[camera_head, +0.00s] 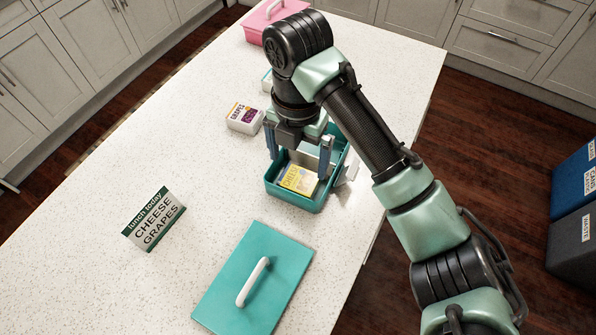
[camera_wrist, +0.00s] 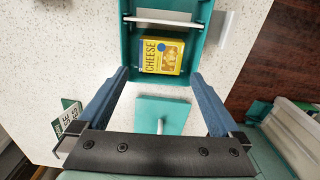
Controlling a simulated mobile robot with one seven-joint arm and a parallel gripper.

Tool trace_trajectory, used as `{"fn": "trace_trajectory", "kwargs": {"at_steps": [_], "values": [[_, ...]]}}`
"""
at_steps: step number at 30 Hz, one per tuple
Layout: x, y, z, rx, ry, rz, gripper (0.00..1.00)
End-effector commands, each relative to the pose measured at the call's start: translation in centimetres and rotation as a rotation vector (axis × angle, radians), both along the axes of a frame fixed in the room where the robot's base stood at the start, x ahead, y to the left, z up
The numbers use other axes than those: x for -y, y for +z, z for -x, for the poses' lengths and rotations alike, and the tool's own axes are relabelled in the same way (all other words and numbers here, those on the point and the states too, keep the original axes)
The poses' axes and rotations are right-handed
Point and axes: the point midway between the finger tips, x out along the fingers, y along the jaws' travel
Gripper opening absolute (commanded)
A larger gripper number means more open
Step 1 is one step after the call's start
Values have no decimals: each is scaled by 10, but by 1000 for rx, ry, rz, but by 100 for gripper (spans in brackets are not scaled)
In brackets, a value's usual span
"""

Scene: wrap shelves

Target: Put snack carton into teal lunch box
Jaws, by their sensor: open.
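The teal lunch box (camera_head: 292,200) stands open on the counter, with a pale divider across it that shows in the wrist view (camera_wrist: 157,19). A yellow cheese carton (camera_head: 297,180) lies in the box's near compartment, label up; it also shows in the wrist view (camera_wrist: 161,57). A white grapes carton (camera_head: 244,118) lies on the counter, left of the box. My gripper (camera_head: 298,160) points down over the box, its blue fingers wide apart on either side of the cheese carton. In the wrist view nothing is between the fingers (camera_wrist: 158,75) at their own height.
The teal lid (camera_head: 280,252) with a white handle lies in front of the box. A sign (camera_head: 153,220) reading cheese and grapes stands at left. A pink box (camera_head: 268,18) is at the far end. The left of the counter is mostly clear. Bins (camera_head: 572,225) stand at right.

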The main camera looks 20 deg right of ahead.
Motion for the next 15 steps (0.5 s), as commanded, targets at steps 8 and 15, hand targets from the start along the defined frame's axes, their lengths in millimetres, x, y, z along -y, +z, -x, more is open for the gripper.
{"fn": "trace_trajectory", "kwargs": {"at_steps": [8, 15], "values": [[1, 39, 0, 0, -1, 3, 100], [0, 42, 0, -1, -1, -1, 100]]}}
